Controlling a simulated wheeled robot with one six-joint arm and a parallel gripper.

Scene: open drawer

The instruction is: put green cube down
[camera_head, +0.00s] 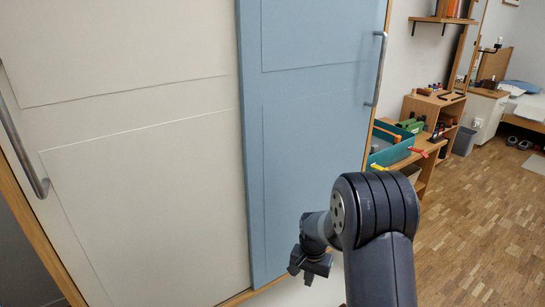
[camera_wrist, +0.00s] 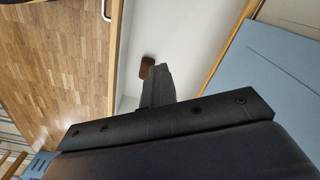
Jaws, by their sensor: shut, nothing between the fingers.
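No green cube shows in either view. My gripper (camera_head: 309,272) hangs in front of the lower part of the blue door, at the end of my dark arm. In the wrist view my gripper (camera_wrist: 156,84) shows as a dark narrow shape beyond a wide dark bar. It is shut with nothing in it. A small reddish-brown piece (camera_wrist: 147,67) shows just past its tip; I cannot tell what it is.
A cream door (camera_head: 140,200) and a blue door (camera_head: 305,150) with metal handles fill the left and middle. Right of them, a teal box (camera_head: 392,151) stands on a wooden desk (camera_head: 428,147).

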